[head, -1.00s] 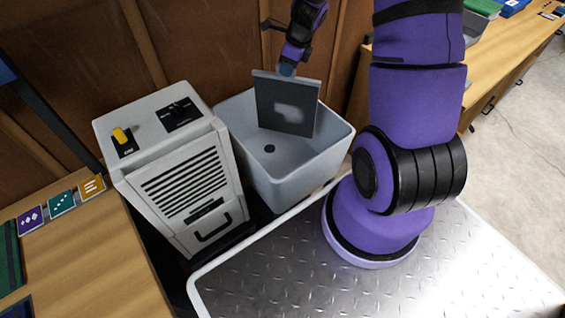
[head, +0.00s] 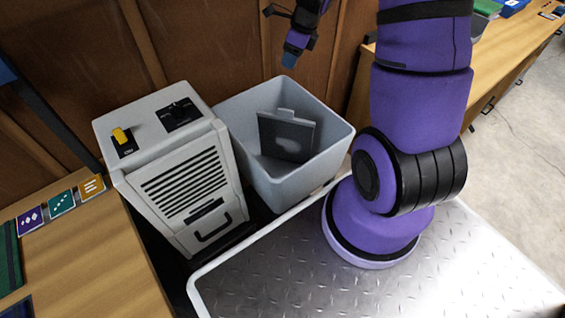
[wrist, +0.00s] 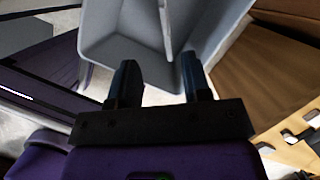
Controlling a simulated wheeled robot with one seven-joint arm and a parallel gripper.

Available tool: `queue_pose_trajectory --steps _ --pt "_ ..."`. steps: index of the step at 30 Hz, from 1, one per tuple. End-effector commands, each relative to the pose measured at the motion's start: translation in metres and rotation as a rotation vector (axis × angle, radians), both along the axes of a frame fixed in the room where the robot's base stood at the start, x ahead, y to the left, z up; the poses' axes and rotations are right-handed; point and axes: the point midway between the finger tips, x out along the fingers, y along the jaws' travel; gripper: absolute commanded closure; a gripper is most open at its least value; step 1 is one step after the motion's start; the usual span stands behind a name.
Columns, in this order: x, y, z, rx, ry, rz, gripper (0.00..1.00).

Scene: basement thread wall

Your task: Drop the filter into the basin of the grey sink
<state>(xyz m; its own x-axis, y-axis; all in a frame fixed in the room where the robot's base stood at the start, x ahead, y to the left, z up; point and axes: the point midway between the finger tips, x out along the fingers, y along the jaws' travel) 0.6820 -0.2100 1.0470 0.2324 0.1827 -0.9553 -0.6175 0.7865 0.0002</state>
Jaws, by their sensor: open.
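The filter (head: 286,137) is a dark grey square panel with a pale smudge and a small tab on its top edge. It stands nearly upright inside the basin of the grey sink (head: 257,180), below the rim line in the head view. In the wrist view the filter (wrist: 166,25) shows as a thin edge within the sink (wrist: 125,48). My gripper (head: 289,61) is above the sink, apart from the filter. In the wrist view my gripper (wrist: 160,80) has its two fingers spread with nothing between them.
A grey machine (head: 180,165) with a yellow switch and a vent stands left of the sink. A wooden bench (head: 85,250) with coloured cards is at the left. Another bench (head: 500,45) is at the back right. Brown wall panels stand close behind the sink.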

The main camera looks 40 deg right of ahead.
Motion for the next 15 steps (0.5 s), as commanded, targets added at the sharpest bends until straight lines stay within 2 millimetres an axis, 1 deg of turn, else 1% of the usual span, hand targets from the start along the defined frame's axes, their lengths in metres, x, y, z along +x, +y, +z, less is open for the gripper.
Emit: queue_pose_trajectory --steps 1,6,9,15 --pt "-0.001 -0.001 0.01 -0.002 -0.004 0.001 0.56" --pt "-0.008 -0.007 0.038 -0.002 -0.004 0.001 0.56" --pt "-0.012 -0.01 0.051 -0.001 -0.004 0.0 0.56" --pt "-0.015 -0.012 0.063 -0.001 -0.001 0.0 0.56"
